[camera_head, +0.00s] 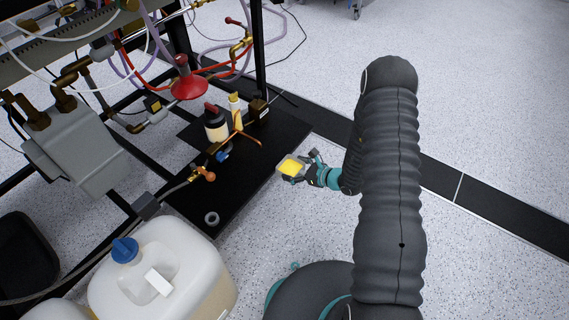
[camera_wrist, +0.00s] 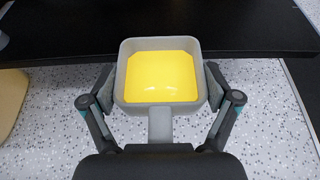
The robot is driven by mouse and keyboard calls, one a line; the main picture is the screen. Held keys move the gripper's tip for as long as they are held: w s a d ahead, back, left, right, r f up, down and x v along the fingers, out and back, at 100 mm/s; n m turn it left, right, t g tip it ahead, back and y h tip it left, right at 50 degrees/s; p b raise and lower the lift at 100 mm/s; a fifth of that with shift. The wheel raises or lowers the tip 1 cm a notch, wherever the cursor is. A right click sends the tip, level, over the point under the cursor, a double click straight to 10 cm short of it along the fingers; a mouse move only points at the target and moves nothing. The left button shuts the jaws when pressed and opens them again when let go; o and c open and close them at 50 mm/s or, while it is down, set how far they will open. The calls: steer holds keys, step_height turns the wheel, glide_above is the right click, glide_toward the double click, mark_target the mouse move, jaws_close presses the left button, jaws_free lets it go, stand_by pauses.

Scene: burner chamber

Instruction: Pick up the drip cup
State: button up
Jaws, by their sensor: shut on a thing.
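The drip cup (camera_wrist: 122,66) is a square grey cup with a short handle pointing toward me, and a shiny yellow surface inside. In the wrist view it sits between the two fingers of my gripper (camera_wrist: 160,90), which press on its left and right sides. In the head view the drip cup (camera_head: 291,167) shows at the end of my gripper (camera_head: 300,168), beside the right edge of the black plate. It looks level. I cannot tell how high it is above the floor.
A white canister (camera_head: 200,275) with a blue cap stands at lower left. Speckled floor (camera_head: 480,110) is open on the right.

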steer(key=shift+s+d, duration=0.7)
steer(key=shift+d, duration=0.15)
steer(key=shift+s+d, duration=0.65)
steer(key=shift+d, duration=0.2)
